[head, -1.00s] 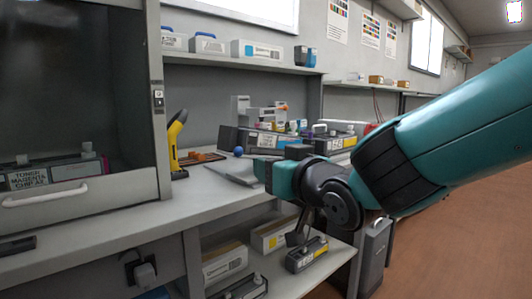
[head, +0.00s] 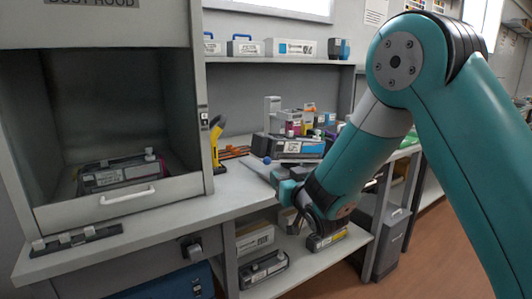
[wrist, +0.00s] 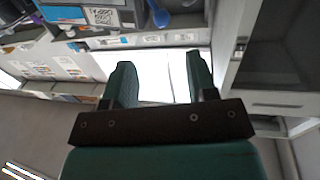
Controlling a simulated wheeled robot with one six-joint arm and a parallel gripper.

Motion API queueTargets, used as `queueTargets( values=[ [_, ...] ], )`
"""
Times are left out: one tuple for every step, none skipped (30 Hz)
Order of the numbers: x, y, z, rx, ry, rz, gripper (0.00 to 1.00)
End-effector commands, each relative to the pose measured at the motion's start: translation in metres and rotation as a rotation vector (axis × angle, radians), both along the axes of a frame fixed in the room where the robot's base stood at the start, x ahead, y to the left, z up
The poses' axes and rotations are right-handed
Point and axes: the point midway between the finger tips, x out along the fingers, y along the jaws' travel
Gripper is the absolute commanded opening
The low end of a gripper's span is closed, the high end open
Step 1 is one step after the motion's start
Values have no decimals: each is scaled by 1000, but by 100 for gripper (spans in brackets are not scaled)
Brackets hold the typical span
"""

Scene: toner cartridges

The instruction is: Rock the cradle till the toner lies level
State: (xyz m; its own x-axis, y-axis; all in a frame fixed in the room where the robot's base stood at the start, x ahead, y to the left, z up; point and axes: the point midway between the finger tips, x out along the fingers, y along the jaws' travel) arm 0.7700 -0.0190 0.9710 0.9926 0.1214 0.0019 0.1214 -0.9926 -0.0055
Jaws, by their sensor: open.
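A dark toner cartridge (head: 118,173) with a pale label, a magenta strip and light knobs lies inside the dust hood (head: 195,120). I cannot make out a separate cradle under it, nor how the toner lies inside. My gripper (head: 284,183) is over the bench to the right of the hood, apart from the cartridge, and partly hidden by my wrist. In the wrist view my gripper (wrist: 160,78) shows two teal fingers spread apart, with only a bright white surface seen between them.
The hood's front panel with its handle (head: 127,195) stands below the opening. A dark bar with light knobs (head: 77,238) lies in front. A yellow-black tool (head: 216,145) stands beside the hood. Cartridges and bottles crowd the bench back (head: 290,147). Bare bench (head: 215,205) lies between.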

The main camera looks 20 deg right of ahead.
Motion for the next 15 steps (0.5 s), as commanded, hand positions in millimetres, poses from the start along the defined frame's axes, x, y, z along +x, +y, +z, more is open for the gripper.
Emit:
queueTargets(
  values=[
    [13,2,5,0,2,1,52],
    [20,4,4,0,2,1,52],
    [29,6,4,0,1,2,52],
    [36,7,3,0,2,3,52],
    [43,8,3,0,1,3,52],
    [52,9,2,0,1,2,52],
    [59,10,2,0,1,2,52],
    [65,10,2,0,1,2,52],
    [74,12,1,-1,1,2,52],
    [80,12,1,-1,1,2,52],
    [85,13,1,-1,1,2,52],
    [92,13,0,-1,2,2,52],
    [97,14,1,-1,1,2,52],
    [101,15,0,-1,1,2,52],
    [106,15,0,-1,2,2,52]
  ],
)
